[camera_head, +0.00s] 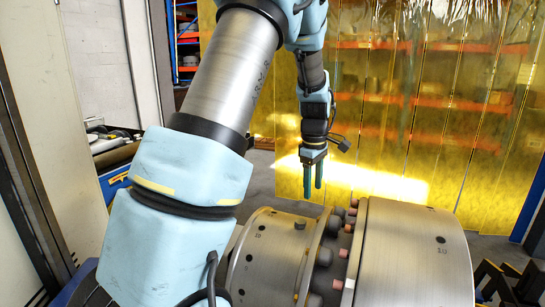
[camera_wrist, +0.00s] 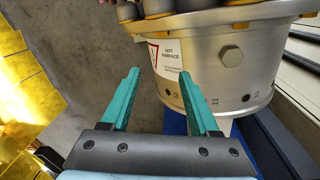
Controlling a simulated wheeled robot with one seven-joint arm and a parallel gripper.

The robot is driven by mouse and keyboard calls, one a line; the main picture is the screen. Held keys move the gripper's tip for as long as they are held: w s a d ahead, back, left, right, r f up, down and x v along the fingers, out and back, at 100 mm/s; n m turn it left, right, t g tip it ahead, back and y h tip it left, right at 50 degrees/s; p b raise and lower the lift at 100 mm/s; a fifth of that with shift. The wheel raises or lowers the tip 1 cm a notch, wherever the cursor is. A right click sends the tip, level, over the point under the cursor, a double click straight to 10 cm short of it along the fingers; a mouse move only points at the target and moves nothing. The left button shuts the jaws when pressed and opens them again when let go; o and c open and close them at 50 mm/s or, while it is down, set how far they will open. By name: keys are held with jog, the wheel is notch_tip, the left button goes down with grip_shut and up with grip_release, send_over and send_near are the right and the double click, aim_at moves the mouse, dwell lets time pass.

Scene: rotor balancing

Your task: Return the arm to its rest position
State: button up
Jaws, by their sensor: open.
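My gripper (camera_head: 313,178) points down in the head view, behind the metal rotor (camera_head: 415,250) as seen from there. Its two teal fingers are apart with nothing between them. In the wrist view the open gripper (camera_wrist: 160,90) lies in front of the rotor's silver drum (camera_wrist: 225,65), which carries a hex bolt and a "hot surface" label. I cannot tell the exact gap between fingers and drum. My blue and grey arm reaches across the left and middle of the head view and hides part of the rotor's left side.
A yellow translucent strip curtain (camera_head: 400,120) hangs behind, with orange shelving seen through it. A cart with a blue drawer (camera_head: 117,182) stands at the left by a pale wall. A black stand (camera_head: 515,285) is at the lower right. Grey floor (camera_wrist: 85,90) is bare beside the rotor.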

jog(key=s+a+m, duration=0.2)
jog(key=a, duration=0.2)
jog(key=s+a+m, duration=0.2)
jog(key=s+a, duration=0.1)
jog(key=a, duration=0.2)
jog(key=s+a+r+m, duration=0.1)
jog(key=s+a, duration=0.2)
jog(key=a, duration=0.2)
jog(key=shift+m, duration=0.4)
jog(key=s+a+m, duration=0.5)
jog(key=s+a, duration=0.1)
jog(key=s, duration=0.3)
jog(key=shift+a+f+t, duration=0.35)
jog(key=shift+t, duration=0.05)
jog(key=shift+c, duration=0.3)
